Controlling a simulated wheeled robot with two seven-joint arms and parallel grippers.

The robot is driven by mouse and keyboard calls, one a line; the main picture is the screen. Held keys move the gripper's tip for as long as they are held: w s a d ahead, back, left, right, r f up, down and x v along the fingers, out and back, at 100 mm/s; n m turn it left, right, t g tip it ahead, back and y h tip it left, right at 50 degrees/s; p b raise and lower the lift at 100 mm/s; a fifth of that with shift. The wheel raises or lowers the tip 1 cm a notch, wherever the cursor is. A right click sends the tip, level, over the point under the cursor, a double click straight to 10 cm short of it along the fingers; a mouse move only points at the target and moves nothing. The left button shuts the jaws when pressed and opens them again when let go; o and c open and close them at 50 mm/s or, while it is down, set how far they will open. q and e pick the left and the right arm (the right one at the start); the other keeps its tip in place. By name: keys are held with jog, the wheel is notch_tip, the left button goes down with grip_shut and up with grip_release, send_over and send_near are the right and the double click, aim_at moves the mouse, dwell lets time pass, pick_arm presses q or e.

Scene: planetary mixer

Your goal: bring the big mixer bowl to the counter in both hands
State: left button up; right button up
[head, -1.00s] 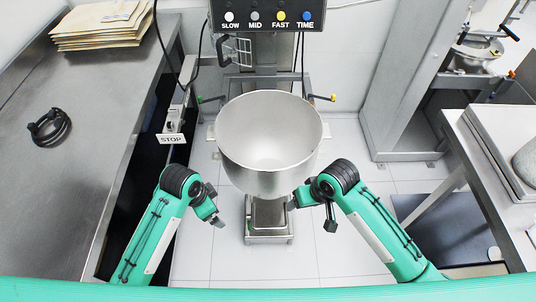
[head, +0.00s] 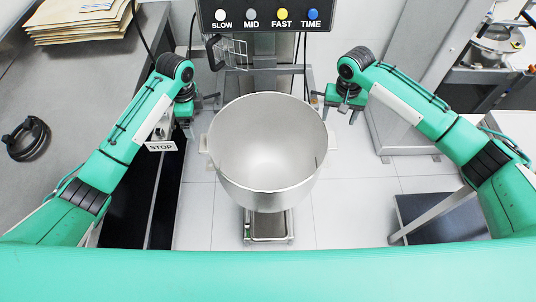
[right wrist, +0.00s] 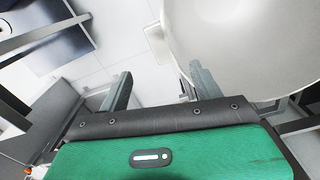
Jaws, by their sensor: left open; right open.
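The big mixer bowl (head: 265,150) is a wide, pale metal bowl, upright and empty, held at the mixer above its base. It has a lug on its left side (head: 205,144) and one on its right side (head: 331,138). My left gripper (head: 207,102) is open and empty, beyond the left lug and apart from the bowl. My right gripper (head: 334,104) is open and empty, beyond the right lug. In the right wrist view, the open fingers (right wrist: 162,82) are beside the bowl wall (right wrist: 245,45), with floor showing between them.
The mixer's control panel (head: 265,17) is at the top. A STOP sign (head: 161,146) stands near my left arm.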

aim_at(201, 141)
pick_arm(q)
jog(key=f, duration=1.3)
jog(key=shift+s+f, duration=0.2)
jog(key=shift+s, duration=0.15)
pick_arm(e)
jog(key=f, duration=1.3)
jog(key=shift+s+f, duration=0.25)
jog(key=shift+s, duration=0.1)
pick_arm(q)
jog(key=c, duration=1.6)
pick_arm(e)
grip_shut()
pick_arm(q)
jog(key=c, duration=0.5)
jog(key=shift+w+r, duration=0.2)
pick_arm(e)
jog(key=shift+w+r, duration=0.2)
jog(key=shift+w, duration=0.05)
